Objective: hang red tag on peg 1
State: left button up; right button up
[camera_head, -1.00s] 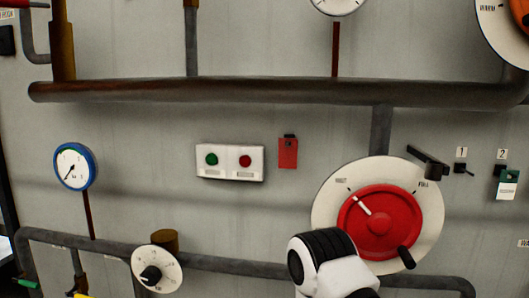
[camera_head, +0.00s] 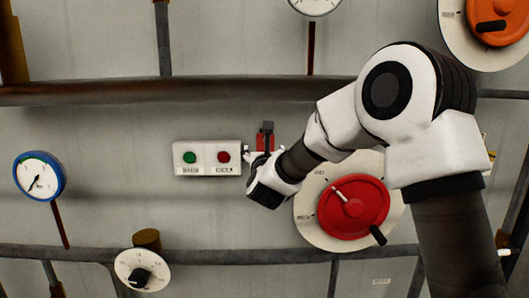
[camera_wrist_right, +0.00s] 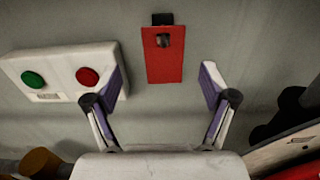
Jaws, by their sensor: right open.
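The red tag (camera_wrist_right: 164,65) hangs flat on the wall from a small dark peg, right of the button box. In the head view the tag (camera_head: 261,143) is partly hidden by my right gripper (camera_head: 262,158). In the right wrist view my right gripper (camera_wrist_right: 162,85) is open, with one finger on each side below the tag, and nothing is between the fingers. I cannot tell how far the tips are from the wall. Peg 1 is not visible now; my right arm covers that side of the head view. My left gripper is not in view.
The white button box (camera_head: 207,172) with green and red buttons sits close on the left. The red dial (camera_head: 352,207) with a black handle is to the lower right. A thick horizontal pipe (camera_head: 230,90) runs above. A white knob dial (camera_head: 141,270) is lower left.

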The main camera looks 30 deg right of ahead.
aim_at(260, 144)
jog(key=p+x, duration=0.1)
jog(key=x, duration=0.2)
jog(key=p+x, duration=0.2)
jog(key=x, duration=0.1)
jog(key=shift+s+d, duration=0.1)
jog(key=shift+d, duration=0.3)
jog(key=shift+w+f, duration=0.1)
jog(key=shift+w, duration=0.1)
jog(key=shift+a, duration=0.15)
jog(key=shift+f, duration=0.1)
jog(key=c, duration=1.2)
jog(key=o, duration=1.1)
jog(key=shift+o, duration=0.3)
jog(key=c, duration=1.2)
jog(key=shift+c, duration=0.2)
